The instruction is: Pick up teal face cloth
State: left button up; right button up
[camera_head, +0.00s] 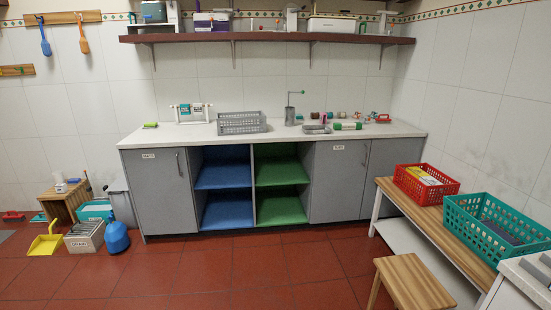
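I cannot make out a teal face cloth with certainty. A small rack (190,112) stands at the left of the white counter (165,136), with white and teal pieces on it that are too small to tell apart. A flat green item (150,125) lies to its left. A teal basket (468,226) on the bench at the right holds dark flat items, perhaps cloths. Neither of my grippers is in view.
A grey basket (242,123) stands mid-counter, above open blue (225,177) and green (279,173) shelves. A red basket (411,187) sits on the wooden bench (437,215). A stool (414,284) stands in front. Bins and a yellow dustpan (46,242) are at left. The middle floor is clear.

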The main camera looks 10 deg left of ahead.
aim_at(185, 108)
jog(key=u, duration=0.7)
jog(key=i, duration=2.15)
jog(key=u, duration=0.2)
jog(key=i, duration=2.45)
jog(key=z, duration=0.45)
